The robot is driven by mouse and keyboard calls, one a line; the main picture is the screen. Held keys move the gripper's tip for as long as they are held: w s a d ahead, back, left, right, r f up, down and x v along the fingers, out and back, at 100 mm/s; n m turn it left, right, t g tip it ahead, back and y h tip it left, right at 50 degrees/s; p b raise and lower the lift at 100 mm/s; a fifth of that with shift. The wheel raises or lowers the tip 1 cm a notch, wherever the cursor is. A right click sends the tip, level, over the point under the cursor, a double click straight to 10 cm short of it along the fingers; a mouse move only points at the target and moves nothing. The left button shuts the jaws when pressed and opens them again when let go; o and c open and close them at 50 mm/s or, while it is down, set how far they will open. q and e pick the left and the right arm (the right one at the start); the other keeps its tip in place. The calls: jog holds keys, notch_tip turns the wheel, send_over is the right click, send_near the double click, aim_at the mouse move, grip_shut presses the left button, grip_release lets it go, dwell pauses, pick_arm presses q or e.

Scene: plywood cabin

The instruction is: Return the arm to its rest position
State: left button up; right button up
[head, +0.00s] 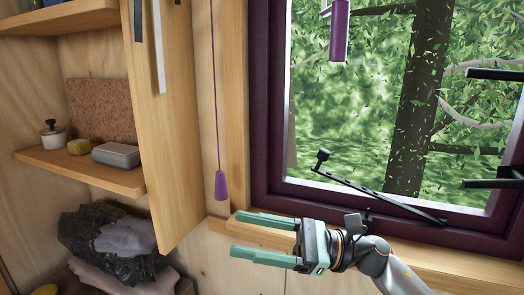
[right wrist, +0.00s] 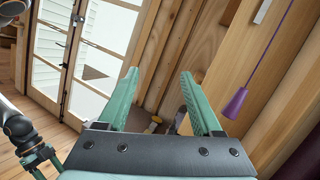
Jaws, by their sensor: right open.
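My right gripper (head: 236,234) is in front of the window sill at the lower middle of the head view. Its two teal fingers are apart, point left and hold nothing. In the right wrist view the same gripper (right wrist: 158,75) has an empty gap between its fingers. My left arm shows at the left edge of the right wrist view, with teal left gripper (right wrist: 40,158) parts low down. They are too small to tell whether they are open.
A purple cord pull (head: 221,185) hangs just above the right fingers. A black window stay (head: 380,195) lies along the purple window frame (head: 262,120). An open cabinet door (head: 170,130) stands left, beside a shelf (head: 85,172) with small items. Dark cloth (head: 85,240) lies below.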

jog(key=w+d+f+n+t+h, duration=0.1)
jog(key=d+f+n+t+h, duration=0.3)
jog(key=f+n+t, duration=0.5)
jog(key=d+f+n+t+h, duration=0.35)
jog(key=f+n, duration=0.35)
jog(key=n, duration=0.5)
jog(key=w+d+f+n+t+h, duration=0.1)
jog(key=d+f+n+t+h, duration=0.35)
jog(key=f+n, duration=0.5)
jog(key=s+d+f+m+g+h, duration=0.3)
jog(key=s+f+m, duration=0.4)
jog(key=s+f, duration=0.2)
jog(key=s+d+f+m+g+h, duration=0.3)
jog(key=s+f+m, duration=0.4)
jog(key=s+f, duration=0.3)
notch_tip(320, 180, down, 2)
jog(key=shift+s+d+f+g+h, duration=0.1)
jog(key=shift+s+d+g+h, duration=0.15)
jog(key=shift+g, duration=0.45)
